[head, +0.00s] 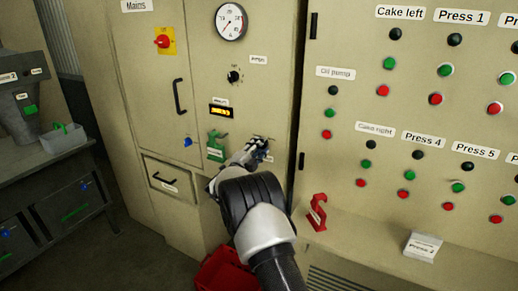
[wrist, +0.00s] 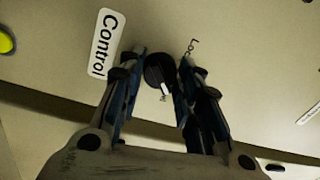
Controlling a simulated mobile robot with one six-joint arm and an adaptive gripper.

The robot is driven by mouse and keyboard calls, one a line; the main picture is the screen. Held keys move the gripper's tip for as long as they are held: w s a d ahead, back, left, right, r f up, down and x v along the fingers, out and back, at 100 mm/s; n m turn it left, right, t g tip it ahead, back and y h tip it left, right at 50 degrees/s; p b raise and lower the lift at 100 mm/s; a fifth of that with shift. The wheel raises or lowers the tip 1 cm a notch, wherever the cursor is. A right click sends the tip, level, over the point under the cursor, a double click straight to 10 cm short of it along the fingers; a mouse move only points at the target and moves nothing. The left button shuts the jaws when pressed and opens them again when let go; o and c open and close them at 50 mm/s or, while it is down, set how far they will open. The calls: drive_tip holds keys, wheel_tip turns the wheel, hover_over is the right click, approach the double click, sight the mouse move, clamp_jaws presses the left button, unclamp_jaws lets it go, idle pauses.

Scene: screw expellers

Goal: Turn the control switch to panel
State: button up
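The control switch (wrist: 157,70) is a round black knob with a white pointer mark, seen in the wrist view. The pointer slants toward the lower right of that view. A white "Control" label (wrist: 105,43) is left of it and small "Lo…" lettering is at its right. My gripper (wrist: 161,62) has one finger on each side of the knob, close to its sides; I cannot make out firm contact. In the head view my gripper (head: 258,148) is at the cabinet's lower panel and hides most of the switch.
A green padlock-like piece (head: 215,146) is just left of my gripper on the cabinet. A red piece (head: 317,212) stands on the ledge at right, near a white block (head: 422,247). A red bin (head: 226,270) is below. Push buttons fill the right panel.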

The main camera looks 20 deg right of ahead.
drive_tip(key=o, duration=0.4)
drive_tip(key=v, duration=1.2)
drive_tip(key=shift+f, duration=0.1)
